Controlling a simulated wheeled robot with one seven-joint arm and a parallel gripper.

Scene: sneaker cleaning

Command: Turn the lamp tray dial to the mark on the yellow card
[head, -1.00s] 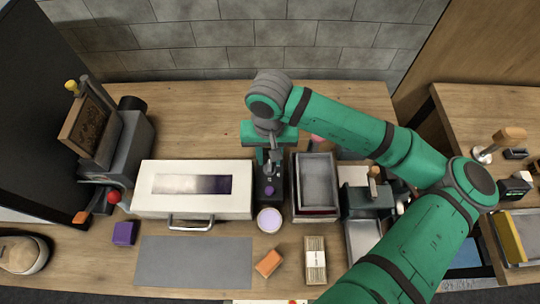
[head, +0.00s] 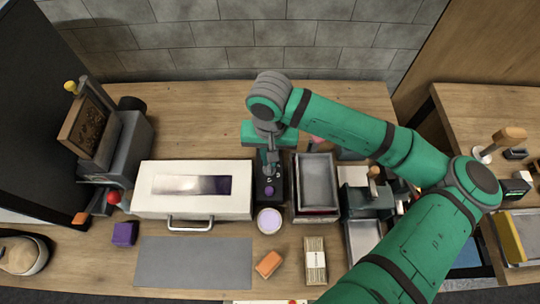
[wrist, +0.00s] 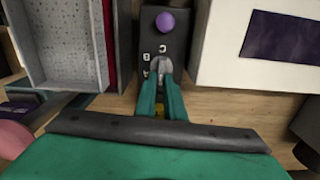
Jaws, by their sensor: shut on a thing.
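A dark control box (head: 279,193) stands right of the white lamp tray (head: 147,190). It has a purple button (wrist: 166,22) and small white marks on its top. My gripper (wrist: 161,75) is over the box, with its green fingers shut on a small grey dial (wrist: 161,65). The fingers hide part of the dial and some marks, so I cannot tell exactly where its pointer stands. A small yellow patch (wrist: 159,112) shows between the fingers; I cannot tell what it is. A pale card (head: 262,302) is cut off at the head view's bottom edge.
Grey bins (head: 315,182) stand close right of the box. A round lilac-topped tub (head: 269,220) sits in front of it. An orange block (head: 269,264), a bundle of sticks (head: 315,261) and a grey mat (head: 194,262) lie nearer.

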